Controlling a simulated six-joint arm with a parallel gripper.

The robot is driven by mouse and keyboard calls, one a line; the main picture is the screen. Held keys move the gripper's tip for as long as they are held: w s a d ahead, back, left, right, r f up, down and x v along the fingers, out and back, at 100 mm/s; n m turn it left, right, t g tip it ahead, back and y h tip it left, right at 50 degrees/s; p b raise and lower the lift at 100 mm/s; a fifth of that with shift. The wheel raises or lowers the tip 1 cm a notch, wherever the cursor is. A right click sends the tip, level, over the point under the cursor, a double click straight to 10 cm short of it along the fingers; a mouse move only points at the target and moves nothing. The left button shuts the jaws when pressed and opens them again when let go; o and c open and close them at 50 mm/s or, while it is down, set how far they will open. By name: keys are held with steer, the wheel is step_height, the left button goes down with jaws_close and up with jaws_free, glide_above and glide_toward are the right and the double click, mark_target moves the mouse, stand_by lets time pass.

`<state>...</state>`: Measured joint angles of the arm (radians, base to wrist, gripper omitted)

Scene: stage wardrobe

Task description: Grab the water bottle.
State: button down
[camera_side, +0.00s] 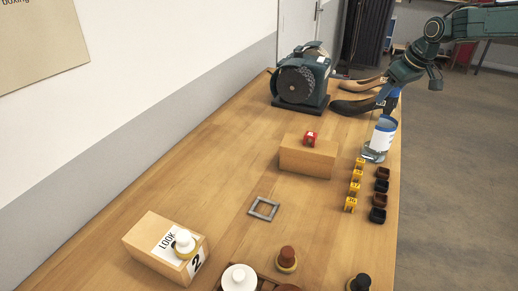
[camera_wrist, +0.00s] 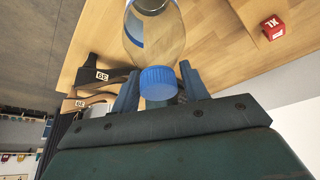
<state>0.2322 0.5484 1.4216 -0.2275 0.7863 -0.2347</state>
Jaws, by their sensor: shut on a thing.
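The water bottle (camera_side: 381,132) is clear with a blue and white band, near the right edge of the table in the side view. In the wrist view its clear body (camera_wrist: 158,35) and blue cap (camera_wrist: 158,83) show. My gripper (camera_side: 389,98) comes down from above, shut on the bottle near its top. In the wrist view the cap lies between the two fingers (camera_wrist: 157,92). The bottle looks slightly tilted in the side view. I cannot tell whether its base touches the table.
Black and tan shoe forms (camera_side: 357,105) lie behind the bottle, beside a dark green machine (camera_side: 302,82). A wooden block (camera_side: 305,158) with a red cube (camera_side: 310,139) stands to the left. Yellow cubes (camera_side: 354,190) and dark pieces (camera_side: 380,187) line up in front. The left middle of the table is clear.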

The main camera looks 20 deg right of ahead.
steer(key=shift+s+f, duration=0.15)
steer(key=shift+f, duration=0.15)
steer(key=shift+r, duration=5.4)
